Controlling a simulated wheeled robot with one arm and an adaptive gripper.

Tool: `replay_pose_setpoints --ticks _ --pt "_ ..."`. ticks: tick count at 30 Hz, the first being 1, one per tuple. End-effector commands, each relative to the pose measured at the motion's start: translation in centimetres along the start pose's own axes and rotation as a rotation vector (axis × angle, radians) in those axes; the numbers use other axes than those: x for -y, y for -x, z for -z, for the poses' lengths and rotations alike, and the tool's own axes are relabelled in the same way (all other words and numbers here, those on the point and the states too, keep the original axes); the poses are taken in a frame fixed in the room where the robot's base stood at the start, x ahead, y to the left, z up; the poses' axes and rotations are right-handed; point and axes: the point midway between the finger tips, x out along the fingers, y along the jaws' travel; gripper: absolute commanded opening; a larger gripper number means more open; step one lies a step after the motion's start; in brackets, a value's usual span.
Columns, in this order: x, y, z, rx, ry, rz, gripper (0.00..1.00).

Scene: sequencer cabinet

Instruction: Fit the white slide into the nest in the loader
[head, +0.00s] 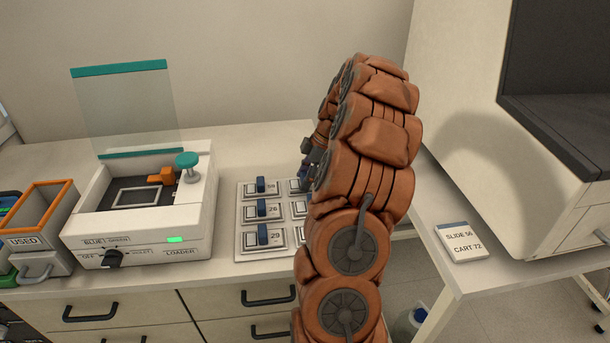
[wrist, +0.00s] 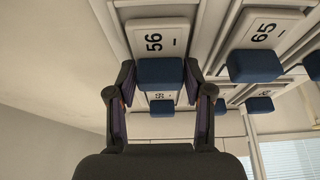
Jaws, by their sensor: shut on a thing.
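The white slide marked 56 (wrist: 152,38) has a blue grip block (wrist: 160,72), and my gripper (wrist: 160,84) is shut on that block in the wrist view. In the head view my gripper (head: 309,166) is at the slide rack (head: 245,240), mostly hidden by my arm. Whether the slide is lifted clear of the rack I cannot tell. The white loader (head: 200,213) stands to the left, its clear teal-edged cover (head: 125,110) raised. Its nest (head: 137,196) is a pale rectangular frame on a dark bed and looks empty, beside an orange piece (head: 161,176) and teal knob (head: 187,161).
Other slides, including 65 (wrist: 262,35) and 29 (head: 263,236), sit in the rack. A USED bin (head: 40,215) stands left of the loader. A note (head: 462,243) reads SLIDE 56, CART 72. Bench space between loader and rack is clear.

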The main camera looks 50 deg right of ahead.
Motion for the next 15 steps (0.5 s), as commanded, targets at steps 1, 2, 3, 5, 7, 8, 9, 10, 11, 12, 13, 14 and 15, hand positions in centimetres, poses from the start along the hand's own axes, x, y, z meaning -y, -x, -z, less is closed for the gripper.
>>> replay_pose_setpoints --ticks 1,2,3,5,7,8,9,10,11,12,13,14,15 --pt "0.01 -0.05 -0.01 0.000 0.000 0.000 0.11" --pt "0.00 -0.04 0.00 0.000 0.000 0.000 0.11" --pt "-0.01 -0.03 0.00 0.000 0.000 0.000 0.11" --pt "0.00 -0.04 0.01 0.000 0.001 0.000 0.11" --pt "0.00 -0.12 -0.02 -0.001 0.001 0.000 0.11" --pt "0.00 -0.19 -0.05 -0.001 0.001 0.000 0.11" --pt "0.00 -0.29 -0.08 -0.001 0.001 0.000 0.11" --pt "0.00 -0.35 -0.10 -0.001 0.001 0.000 0.11" --pt "0.00 -0.40 -0.12 -0.001 0.001 0.000 0.11" --pt "0.00 -0.38 -0.13 -0.001 0.000 0.000 0.52" --pt "0.01 -0.30 -0.09 -0.001 0.000 0.000 0.55" --pt "0.01 -0.30 -0.09 -0.001 0.000 0.001 0.58" --pt "0.01 -0.30 -0.09 -0.001 0.000 0.001 0.62"
